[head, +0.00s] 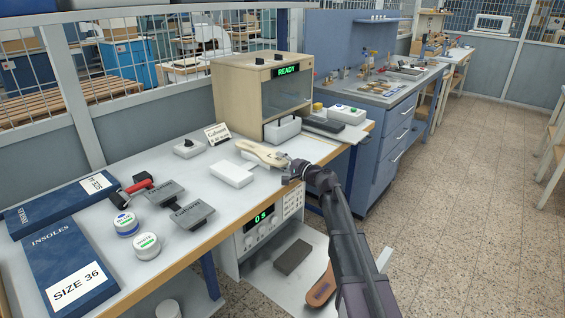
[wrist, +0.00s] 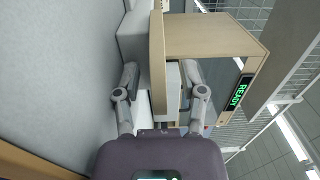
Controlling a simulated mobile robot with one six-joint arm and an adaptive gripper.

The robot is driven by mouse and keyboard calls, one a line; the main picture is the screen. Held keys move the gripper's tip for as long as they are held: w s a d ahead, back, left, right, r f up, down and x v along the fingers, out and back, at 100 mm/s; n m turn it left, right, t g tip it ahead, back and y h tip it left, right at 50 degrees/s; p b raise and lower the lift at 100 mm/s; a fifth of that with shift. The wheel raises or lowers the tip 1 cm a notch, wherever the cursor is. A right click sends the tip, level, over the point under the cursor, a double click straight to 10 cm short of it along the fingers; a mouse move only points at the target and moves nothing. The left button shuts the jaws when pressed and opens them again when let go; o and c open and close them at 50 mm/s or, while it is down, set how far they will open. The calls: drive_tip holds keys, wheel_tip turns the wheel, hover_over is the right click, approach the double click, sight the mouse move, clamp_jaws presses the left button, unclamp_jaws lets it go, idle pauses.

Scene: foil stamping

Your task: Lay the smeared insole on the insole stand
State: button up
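The insole (head: 262,153) is a long beige piece at the table's front edge, level, with its near end at my gripper (head: 291,174). In the wrist view the insole (wrist: 157,60) shows edge-on as a thin strip. My gripper (wrist: 162,80) has its fingers well apart, one above and one below the strip, with gaps on both sides. A white block (head: 232,174), likely the insole stand, is beside and below the insole. In the wrist view a pale block (wrist: 133,35) meets the insole's underside; I cannot tell whether it bears the weight. No smear is clear.
A wooden box machine with a READY display (head: 289,71) stands behind, a white block (head: 282,130) at its opening. Dark stamps (head: 191,212), two jars (head: 146,245) and blue insole boxes (head: 66,268) lie to the left. A control unit (head: 262,225) is under the table edge.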

drive_tip(key=v, duration=1.2)
idle(0.3)
drive_tip(key=shift+r, duration=0.1)
idle(0.5)
